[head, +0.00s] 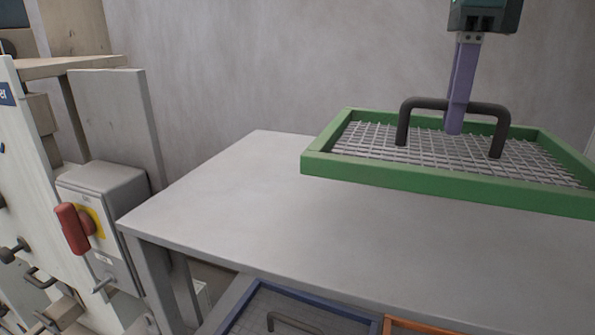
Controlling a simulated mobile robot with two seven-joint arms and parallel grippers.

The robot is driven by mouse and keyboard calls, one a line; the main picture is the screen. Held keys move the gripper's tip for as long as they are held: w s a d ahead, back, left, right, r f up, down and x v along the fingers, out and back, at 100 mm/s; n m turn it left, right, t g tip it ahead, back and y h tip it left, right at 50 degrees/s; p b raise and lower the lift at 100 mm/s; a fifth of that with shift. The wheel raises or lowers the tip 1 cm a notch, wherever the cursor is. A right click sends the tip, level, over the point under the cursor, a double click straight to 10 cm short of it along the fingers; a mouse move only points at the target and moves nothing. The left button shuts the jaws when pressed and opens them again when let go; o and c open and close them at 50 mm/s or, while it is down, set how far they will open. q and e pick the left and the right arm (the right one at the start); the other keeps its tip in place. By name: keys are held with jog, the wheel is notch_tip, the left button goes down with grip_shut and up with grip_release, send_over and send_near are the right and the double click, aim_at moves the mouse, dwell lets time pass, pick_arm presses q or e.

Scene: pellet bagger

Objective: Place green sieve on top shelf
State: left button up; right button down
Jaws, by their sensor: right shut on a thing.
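The green sieve (400,178) has a green frame, a wire mesh and a dark arched handle. It is at the right in the head view, level, over the grey top shelf (230,215). Whether it touches the shelf or hangs just above it I cannot tell. My right gripper (455,128) comes down from above, with purple fingers shut on the sieve's handle (425,103). The far fingertip is hidden. My left gripper is not in view.
A blue-framed sieve (262,290) and an orange-framed one (400,326) sit on the level below. A grey switch box (105,190) with a red knob stands left of the shelf. The shelf's left part is bare. A wall is behind.

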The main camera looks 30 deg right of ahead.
aim_at(448, 138)
notch_tip(448, 138, down, 4)
jog(key=shift+f+p, duration=0.1)
jog(key=shift+p, duration=0.65)
notch_tip(448, 138, down, 4)
jog(key=shift+f+p, duration=0.1)
jog(key=shift+p, duration=0.5)
